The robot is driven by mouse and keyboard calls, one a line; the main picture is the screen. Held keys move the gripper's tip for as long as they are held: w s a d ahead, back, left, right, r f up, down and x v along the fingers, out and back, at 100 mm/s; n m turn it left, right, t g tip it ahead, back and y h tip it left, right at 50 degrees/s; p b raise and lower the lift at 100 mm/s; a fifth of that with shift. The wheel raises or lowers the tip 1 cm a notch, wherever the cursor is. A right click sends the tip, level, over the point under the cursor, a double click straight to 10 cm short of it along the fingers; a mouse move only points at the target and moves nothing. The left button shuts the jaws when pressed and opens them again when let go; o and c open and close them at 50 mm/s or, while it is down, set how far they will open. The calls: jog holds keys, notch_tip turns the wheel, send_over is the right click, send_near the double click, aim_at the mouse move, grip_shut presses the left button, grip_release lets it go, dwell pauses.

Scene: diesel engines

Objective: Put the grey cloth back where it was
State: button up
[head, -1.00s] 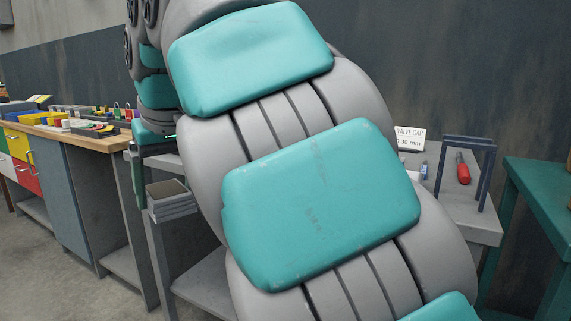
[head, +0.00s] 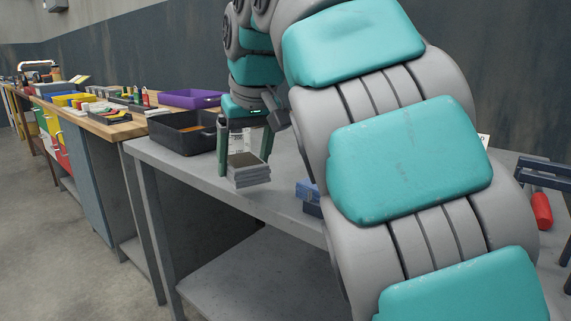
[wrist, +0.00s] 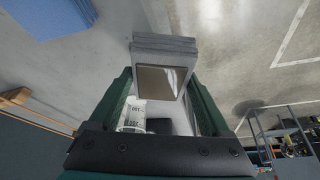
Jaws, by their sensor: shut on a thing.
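The grey cloth (head: 249,178) is a small folded stack with a brownish patch on its top face. It is between the green fingers of my gripper (head: 245,158) in the head view, over the front part of the grey bench (head: 292,203). In the wrist view the cloth (wrist: 165,45) sits at the fingertips of my gripper (wrist: 158,85), which is shut on it. I cannot tell whether its underside touches the bench. My arm hides the middle of the bench.
A black bin (head: 183,140) stands left of the cloth, with a purple tray (head: 190,98) behind it. A blue box (head: 308,192) lies to the right. A red-handled tool (head: 541,212) and dark stand (head: 548,172) are at far right. Bare bench shows around the cloth.

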jog(key=p, duration=0.1)
send_over(278, 176)
jog(key=s, duration=0.1)
jog(key=shift+s+d+f, duration=0.2)
jog(key=shift+d+f, duration=0.2)
jog(key=shift+f, duration=1.95)
jog(key=shift+f, duration=0.15)
jog(key=o, duration=1)
jog(key=shift+s+d+r, duration=0.1)
jog(key=shift+r, duration=0.8)
jog(key=p+v, duration=0.1)
jog(key=v, duration=0.4)
jog(key=shift+r, duration=0.15)
jog(key=shift+s+d+r+p, duration=0.15)
jog(key=shift+s+r+p, duration=0.1)
jog(key=shift+r+p, duration=0.05)
